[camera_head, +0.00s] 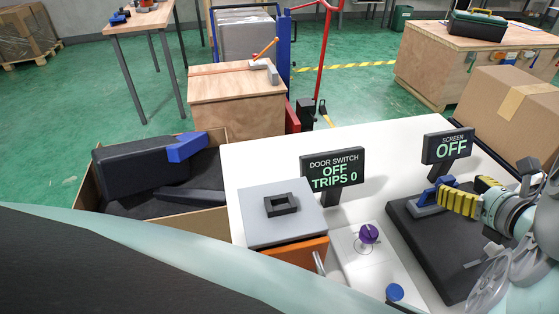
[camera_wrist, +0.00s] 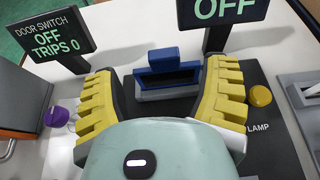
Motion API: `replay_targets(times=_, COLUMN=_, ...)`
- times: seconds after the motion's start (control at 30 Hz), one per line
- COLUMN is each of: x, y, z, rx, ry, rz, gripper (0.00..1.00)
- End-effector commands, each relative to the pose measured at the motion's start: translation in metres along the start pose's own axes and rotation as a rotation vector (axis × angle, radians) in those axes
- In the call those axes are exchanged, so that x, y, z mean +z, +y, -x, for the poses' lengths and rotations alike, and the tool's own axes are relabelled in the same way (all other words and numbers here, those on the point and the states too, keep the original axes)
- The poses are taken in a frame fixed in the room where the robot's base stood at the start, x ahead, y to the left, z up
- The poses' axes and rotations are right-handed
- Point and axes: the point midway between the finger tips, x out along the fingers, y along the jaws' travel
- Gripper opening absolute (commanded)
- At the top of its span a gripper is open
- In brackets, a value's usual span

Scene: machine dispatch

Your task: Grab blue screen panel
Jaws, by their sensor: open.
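The blue screen panel (camera_wrist: 176,78) stands on a grey base on a dark board, below the screen sign. It is a blue frame with a dark middle and a small blue block at its top. In the head view the panel (camera_head: 438,190) is partly hidden by my gripper (camera_head: 458,190). In the wrist view my gripper (camera_wrist: 165,85) has its yellow ribbed fingers wide open, one on each side of the panel. I see gaps between the fingers and the panel. The screen sign (camera_head: 449,146) reads OFF.
A door switch sign (camera_head: 333,168) reads OFF, TRIPS 0. A grey-topped box (camera_head: 262,227) and a purple knob (camera_head: 369,234) are to the left of the board (camera_head: 425,245). A yellow button (camera_wrist: 260,96) is right of my gripper. An open carton (camera_head: 205,222) holds dark foam and a blue piece.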

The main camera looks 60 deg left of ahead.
Motion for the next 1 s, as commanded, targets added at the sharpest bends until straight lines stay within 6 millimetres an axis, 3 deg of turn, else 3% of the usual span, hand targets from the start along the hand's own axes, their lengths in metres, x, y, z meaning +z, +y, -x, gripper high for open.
replay_targets(times=0.33, x=0.002, y=-0.003, z=-0.041, rx=0.009, ry=-0.002, rz=0.001, gripper=0.73)
replay_targets(times=0.7, x=-0.001, y=-0.003, z=-0.047, rx=0.007, ry=0.000, rz=0.002, gripper=0.74)
replay_targets(times=1.0, x=-0.001, y=-0.004, z=-0.047, rx=0.005, ry=0.000, rz=0.001, gripper=0.43)
